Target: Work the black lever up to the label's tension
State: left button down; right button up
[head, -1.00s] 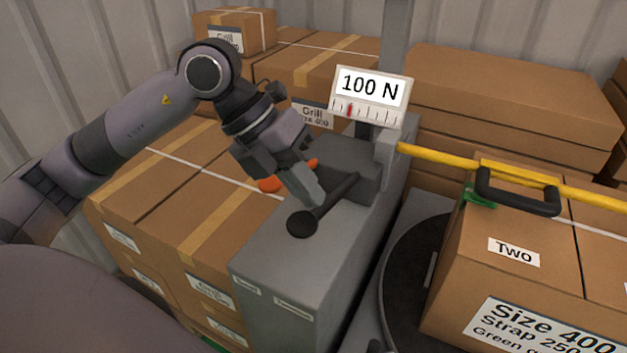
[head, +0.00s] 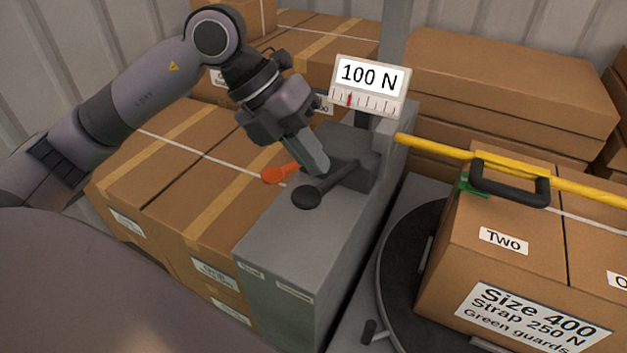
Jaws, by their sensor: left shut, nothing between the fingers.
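The black lever (head: 333,182) ends in a round knob (head: 306,197) and lies low over the top of the grey strapping machine (head: 290,240). My left gripper (head: 318,170) is shut and empty, its fingertips at the far side of the lever's shaft; I cannot tell whether they touch it. The gauge (head: 369,84) above reads 100 N, with a red mark left of the middle of its scale. The label (head: 533,322) on the right box reads Size 400, Strap 250 N, Green guards. My right gripper is not in view.
An orange lever (head: 279,174) sits left of my gripper. The box marked Two (head: 463,235) stands on a dark turntable (head: 392,260), with a yellow strap bar (head: 432,147), a black handle (head: 512,190) and a green guard (head: 466,184). Stacked boxes (head: 190,185) crowd the left and back.

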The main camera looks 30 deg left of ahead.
pick_arm(q)
jog(key=shift+r, duration=0.1)
jog(key=r+p, duration=0.1)
jog(key=w+r+p, duration=0.1)
jog(key=r+p, duration=0.1)
jog(key=w+r+p, duration=0.1)
jog(key=shift+r, duration=0.2)
jog(key=shift+a, duration=0.1)
dwell(0.8)
